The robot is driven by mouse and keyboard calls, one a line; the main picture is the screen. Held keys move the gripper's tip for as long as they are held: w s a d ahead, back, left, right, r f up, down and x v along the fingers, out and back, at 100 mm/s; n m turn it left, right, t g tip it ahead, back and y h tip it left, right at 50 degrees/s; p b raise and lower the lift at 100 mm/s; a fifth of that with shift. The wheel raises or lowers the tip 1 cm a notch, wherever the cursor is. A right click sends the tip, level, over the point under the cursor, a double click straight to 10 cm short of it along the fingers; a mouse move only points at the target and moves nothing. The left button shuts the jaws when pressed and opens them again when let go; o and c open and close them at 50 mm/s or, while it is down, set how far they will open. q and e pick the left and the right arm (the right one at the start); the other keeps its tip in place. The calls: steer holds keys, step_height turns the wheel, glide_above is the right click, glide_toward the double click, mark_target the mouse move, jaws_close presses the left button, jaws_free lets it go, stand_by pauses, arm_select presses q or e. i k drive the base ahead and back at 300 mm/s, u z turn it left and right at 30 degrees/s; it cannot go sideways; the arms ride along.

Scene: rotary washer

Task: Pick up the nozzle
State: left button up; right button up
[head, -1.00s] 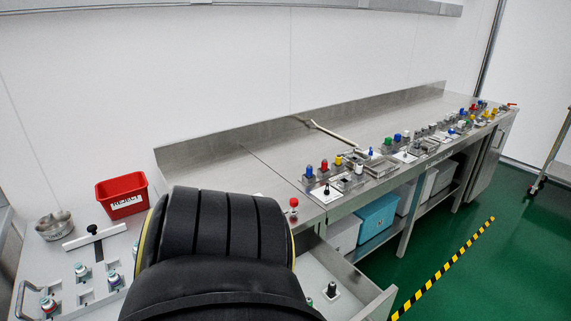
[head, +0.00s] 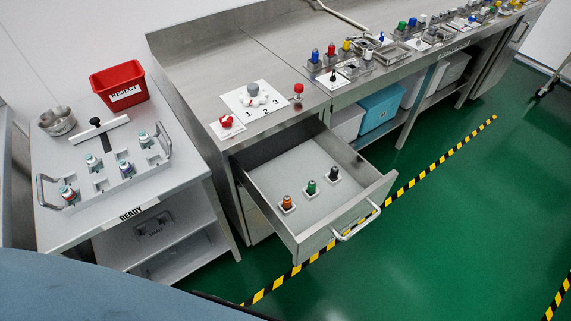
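One is orange (head: 287,202), one green (head: 311,187) and one black (head: 334,173). I cannot tell which single piece is the nozzle. Neither of my grippers shows in the head view.
A red REJECT bin (head: 118,84) and a metal bowl (head: 57,121) stand on the left table (head: 165,185). A white numbered card (head: 258,98) lies on the steel counter (head: 205,75). Coloured pieces line its front edge. The drawer handle (head: 355,222) juts over open green floor (head: 440,220).

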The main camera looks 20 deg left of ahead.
mark_target(334, 174)
steer(key=z, duration=0.25)
steer(key=k, duration=0.45)
steer(key=z, duration=0.95)
steer(key=k, duration=0.85)
steer(key=z, duration=0.25)
steer(key=i, duration=1.5)
steer(key=u, duration=1.8)
steer(key=i, duration=0.7)
steer(key=u, duration=0.75)
